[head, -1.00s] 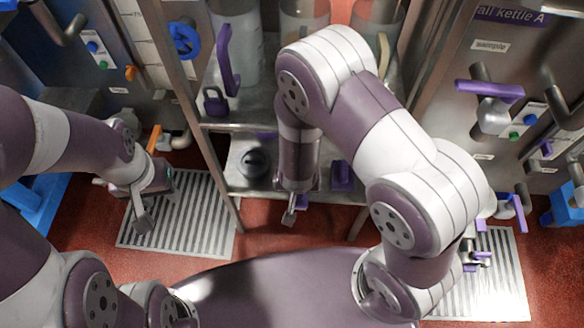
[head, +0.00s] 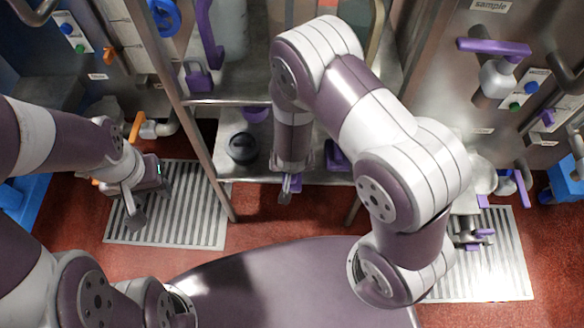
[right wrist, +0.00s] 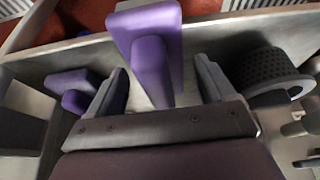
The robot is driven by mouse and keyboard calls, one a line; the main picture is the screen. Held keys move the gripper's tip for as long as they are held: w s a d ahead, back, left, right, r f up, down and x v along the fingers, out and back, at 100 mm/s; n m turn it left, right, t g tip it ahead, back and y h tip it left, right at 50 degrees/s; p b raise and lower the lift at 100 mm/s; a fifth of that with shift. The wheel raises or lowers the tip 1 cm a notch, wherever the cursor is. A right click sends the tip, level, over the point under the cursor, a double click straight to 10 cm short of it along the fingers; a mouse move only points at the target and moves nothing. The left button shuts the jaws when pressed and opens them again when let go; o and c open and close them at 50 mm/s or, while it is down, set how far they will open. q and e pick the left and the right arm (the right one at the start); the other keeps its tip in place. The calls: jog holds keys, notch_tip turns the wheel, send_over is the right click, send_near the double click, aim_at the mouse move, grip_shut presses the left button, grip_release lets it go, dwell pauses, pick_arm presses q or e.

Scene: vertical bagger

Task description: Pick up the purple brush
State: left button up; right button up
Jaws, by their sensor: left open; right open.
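A purple brush-like piece (right wrist: 150,55), with a wide block and a narrower handle, lies between the two open fingers of my right gripper (right wrist: 160,88) in the right wrist view. A gap shows on each side of the handle. In the head view my right gripper (head: 287,188) points down at the front edge of the lower shelf, and my own arm hides most of that spot. A second purple piece (right wrist: 75,84) lies left of the fingers in the right wrist view. My left gripper (head: 137,205) hangs open and empty above the left floor grate.
The lower shelf (head: 235,172) also holds a dark round item (head: 243,148) and a purple piece (head: 335,155). The upper shelf holds a purple padlock-shaped item (head: 198,78). Metal shelf legs stand on both sides. A purple-handled valve (head: 494,47) is on the right panel.

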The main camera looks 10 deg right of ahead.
jog(key=shift+f, duration=0.25)
jog(key=c, duration=1.1)
